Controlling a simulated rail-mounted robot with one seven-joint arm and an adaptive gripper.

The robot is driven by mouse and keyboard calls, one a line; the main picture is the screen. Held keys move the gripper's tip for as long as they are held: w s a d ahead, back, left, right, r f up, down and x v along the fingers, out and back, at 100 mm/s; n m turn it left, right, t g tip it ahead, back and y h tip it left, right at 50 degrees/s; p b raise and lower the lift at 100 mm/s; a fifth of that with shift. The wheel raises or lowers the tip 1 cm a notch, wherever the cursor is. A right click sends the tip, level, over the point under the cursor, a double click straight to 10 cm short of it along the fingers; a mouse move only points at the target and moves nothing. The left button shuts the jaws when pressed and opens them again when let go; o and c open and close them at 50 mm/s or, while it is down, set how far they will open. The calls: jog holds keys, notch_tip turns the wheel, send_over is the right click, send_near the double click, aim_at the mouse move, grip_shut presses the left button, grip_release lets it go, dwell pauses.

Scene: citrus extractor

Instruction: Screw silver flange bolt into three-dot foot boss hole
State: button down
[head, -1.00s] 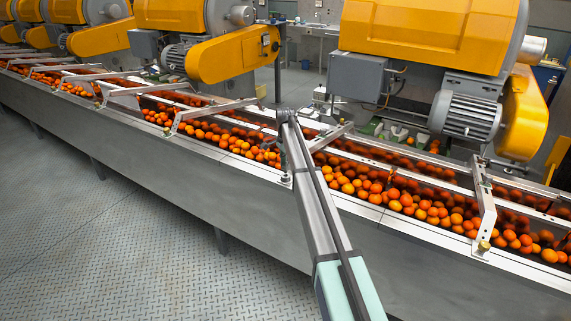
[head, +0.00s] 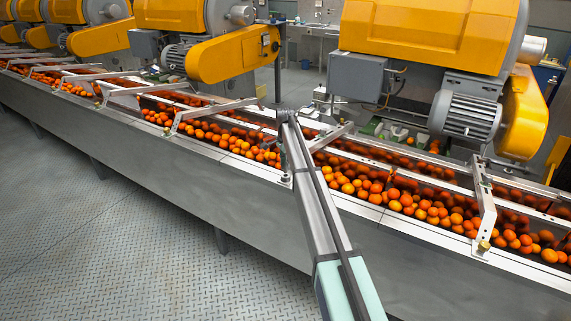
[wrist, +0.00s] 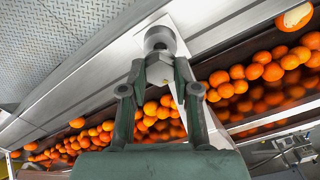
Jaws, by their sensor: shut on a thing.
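In the wrist view my gripper (wrist: 159,62) reaches up from the bottom edge, with its two green-grey fingers closed in on the silver flange bolt (wrist: 158,38). The bolt's round head shows between and just beyond the fingertips, at the end of a metal bracket on the trough's edge. Its shank and the boss hole under it are hidden, so I cannot tell how deep it sits. No three-dot mark can be made out clearly. In the head view, the bracket foot (head: 286,181) is small beside my arm, which largely hides the gripper.
A long metal trough (head: 190,165) full of oranges runs across the scene, crossed by several brackets. One bracket at the right has a brass-coloured bolt (head: 484,245). Yellow machines with motors (head: 467,116) stand behind. The patterned floor (head: 110,240) in front is clear.

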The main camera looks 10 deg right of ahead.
jog(key=shift+f+b, duration=0.5)
jog(key=shift+f, duration=0.9)
jog(key=c, duration=0.8)
grip_release()
jog(key=shift+o, duration=0.2)
notch_tip(320, 180, up, 12)
